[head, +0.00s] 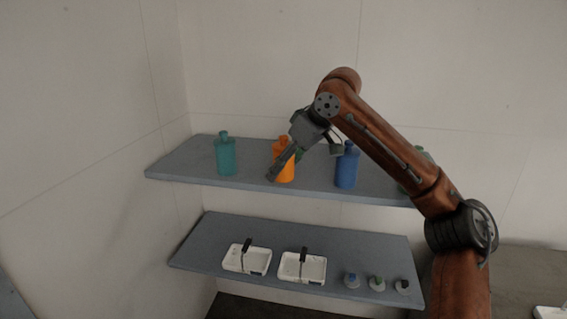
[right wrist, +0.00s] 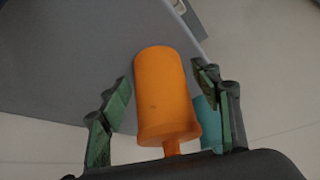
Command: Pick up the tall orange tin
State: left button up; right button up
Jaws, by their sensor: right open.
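The tall orange tin (head: 286,172) stands on the upper grey shelf, between a teal bottle and a blue bottle. It has a narrower neck on top. My right gripper (head: 287,164) is at the tin and partly covers it in the head view. In the right wrist view the tin (right wrist: 163,95) lies between the two open green-padded fingers of the gripper (right wrist: 160,115), with a visible gap at the left finger. My left gripper is not in view.
On the upper shelf (head: 190,172) stand a teal bottle (head: 226,157), a blue bottle (head: 346,169) and a greenish one partly behind my arm. A wall is behind.

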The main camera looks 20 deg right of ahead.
jog(key=shift+c, duration=0.5)
jog(key=c, duration=1.2)
